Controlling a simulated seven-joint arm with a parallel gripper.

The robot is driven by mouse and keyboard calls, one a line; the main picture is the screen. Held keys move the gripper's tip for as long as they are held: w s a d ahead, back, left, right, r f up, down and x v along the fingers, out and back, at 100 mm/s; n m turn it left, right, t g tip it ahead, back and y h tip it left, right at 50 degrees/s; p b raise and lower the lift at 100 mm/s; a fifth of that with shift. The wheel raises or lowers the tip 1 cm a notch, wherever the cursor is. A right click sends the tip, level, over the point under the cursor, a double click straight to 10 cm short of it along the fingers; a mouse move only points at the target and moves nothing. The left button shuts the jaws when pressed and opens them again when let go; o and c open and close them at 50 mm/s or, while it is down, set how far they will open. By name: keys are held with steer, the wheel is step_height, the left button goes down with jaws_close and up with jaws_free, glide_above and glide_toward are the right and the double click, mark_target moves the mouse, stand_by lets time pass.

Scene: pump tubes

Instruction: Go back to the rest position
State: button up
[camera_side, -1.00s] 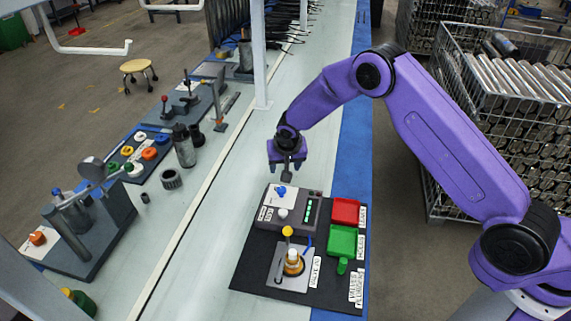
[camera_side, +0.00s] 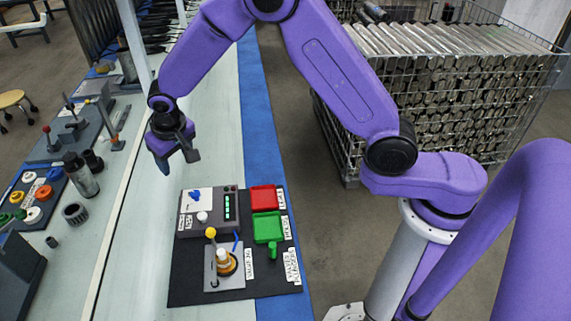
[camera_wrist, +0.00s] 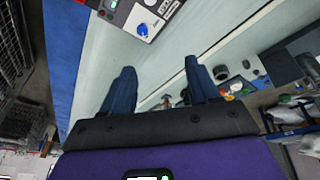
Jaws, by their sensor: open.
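My gripper (camera_side: 178,163) is purple with dark blue fingers. It hangs in the air above the pale bench, beyond and slightly left of the grey test box (camera_side: 218,232). Its jaws are open, with nothing between them. In the wrist view the two spread fingers (camera_wrist: 161,82) show pale bench between them. The box has a blue knob (camera_side: 195,195), a white knob and a lit green display. Part of it also shows at the top of the wrist view (camera_wrist: 119,12). A valve with an orange and white body (camera_side: 225,261) stands on the metal plate in front of the box.
A red tray (camera_side: 263,197) and a green tray (camera_side: 267,226) lie right of the box on a black mat (camera_side: 190,291). A green piece (camera_side: 273,250) is by the green tray. Fixtures line the bench's left side. A wire basket of metal tubes (camera_side: 440,110) stands right.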

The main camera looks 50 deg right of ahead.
steer(key=s+d+r+n+g+y, duration=0.1)
steer(key=s+d+r+n, duration=0.2)
steer(key=s, duration=0.4)
steer(key=s+d+r+n, duration=0.1)
steer(key=s+r+n, duration=0.25)
steer(key=s, duration=0.45)
steer(key=s+d+r+n, duration=0.1)
steer(key=s+d+n, duration=0.1)
steer(key=s+d, duration=0.2)
steer(key=s+d+r+n+g, duration=0.1)
steer(key=s+d, duration=0.3)
steer(key=s, duration=0.6)
steer(key=s+d+r+n+g, duration=0.1)
steer(key=s+d+n, duration=0.2)
steer(key=s, duration=0.5)
steer(key=shift+d, duration=0.7)
